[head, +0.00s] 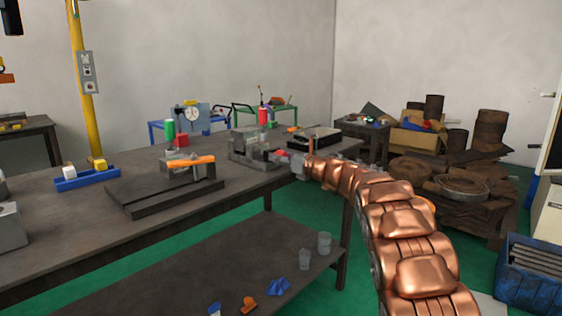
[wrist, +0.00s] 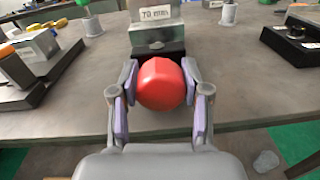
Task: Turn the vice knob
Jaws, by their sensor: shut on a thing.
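The red vice knob (wrist: 161,84) sits between the two fingers of my gripper (wrist: 160,95) in the wrist view, with a purple pad touching or close to it on each side. My gripper is shut on the knob. Behind the knob is the grey vice (wrist: 156,35) with a "70 mm" label, standing on the table. In the head view the vice (head: 245,147) is at the far part of the table, and my gripper (head: 285,157) reaches it from the right.
The long dark table (head: 70,225) carries a black fixture with an orange bar (head: 190,163) and a blue tray (head: 87,178) to the left. A dark flat device (head: 314,138) lies right of the vice. Cups (head: 324,243) stand on the lower shelf.

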